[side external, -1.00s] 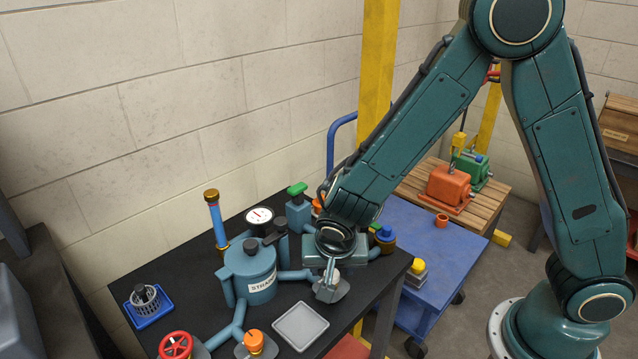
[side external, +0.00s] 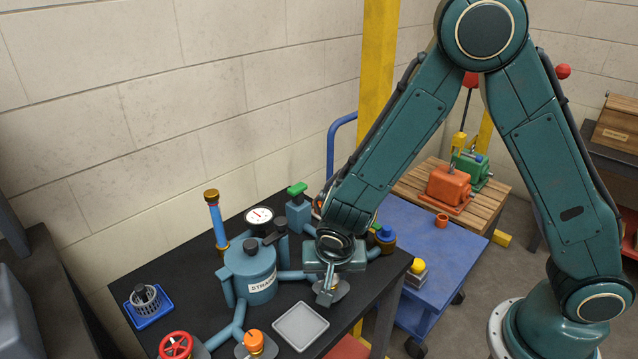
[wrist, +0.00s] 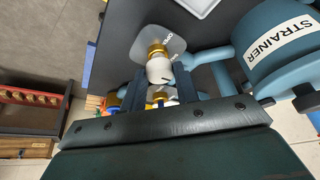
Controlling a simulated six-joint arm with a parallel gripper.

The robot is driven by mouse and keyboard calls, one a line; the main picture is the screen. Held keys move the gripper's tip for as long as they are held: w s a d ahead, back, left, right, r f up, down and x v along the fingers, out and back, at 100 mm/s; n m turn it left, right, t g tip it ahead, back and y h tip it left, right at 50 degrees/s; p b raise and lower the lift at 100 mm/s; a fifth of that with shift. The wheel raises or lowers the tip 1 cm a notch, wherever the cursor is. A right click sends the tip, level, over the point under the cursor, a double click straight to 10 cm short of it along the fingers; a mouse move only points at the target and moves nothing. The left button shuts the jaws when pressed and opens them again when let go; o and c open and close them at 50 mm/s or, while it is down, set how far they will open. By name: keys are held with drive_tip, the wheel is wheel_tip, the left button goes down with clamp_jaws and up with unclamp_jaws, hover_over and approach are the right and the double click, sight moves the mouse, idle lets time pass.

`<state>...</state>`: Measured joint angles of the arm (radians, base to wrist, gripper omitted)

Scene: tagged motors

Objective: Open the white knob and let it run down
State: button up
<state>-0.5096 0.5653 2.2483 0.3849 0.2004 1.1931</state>
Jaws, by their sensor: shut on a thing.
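The white knob (wrist: 159,69) sits on a brass stem over a grey plate marked with lettering, in the wrist view. My gripper (wrist: 160,80) has its two dark fingers on either side of the knob, shut on it. In the side view my gripper (side external: 327,295) points down at the bench, right of the strainer, and mostly hides the knob. The blue-grey strainer (side external: 248,277) has a white label and pipes running from it; it also shows in the wrist view (wrist: 268,62).
A grey square tray (side external: 300,326) lies just in front of my gripper. An orange knob (side external: 253,340) and a red handwheel (side external: 175,346) stand to the left. A gauge (side external: 259,216) and a green-handled valve (side external: 297,190) stand behind. A blue cart (side external: 440,250) is at right.

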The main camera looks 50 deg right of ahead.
drive_tip(key=shift+n, duration=0.5)
drive_tip(key=n+t+y, duration=0.1)
drive_tip(key=n, duration=0.2)
drive_tip(key=shift+d, duration=0.2)
drive_tip(key=n+y, duration=0.2)
drive_tip(key=n, duration=0.3)
drive_tip(key=shift+s+d, duration=0.1)
drive_tip(key=shift+d, duration=0.05)
drive_tip(key=n+y, duration=0.2)
drive_tip(key=n, duration=0.2)
drive_tip(key=shift+d+n, duration=0.15)
drive_tip(key=shift+n, duration=0.15)
drive_tip(key=shift+d+n+g+y, duration=0.1)
drive_tip(key=shift+n+g+y, duration=0.2)
drive_tip(key=shift+n, duration=0.8)
drive_tip(key=shift+n+g+y, duration=0.2)
drive_tip(key=shift+n+y, duration=0.2)
drive_tip(key=shift+n, duration=0.7)
drive_tip(key=o, duration=0.9)
drive_tip(key=shift+o, duration=0.2)
drive_tip(key=shift+r, duration=0.2)
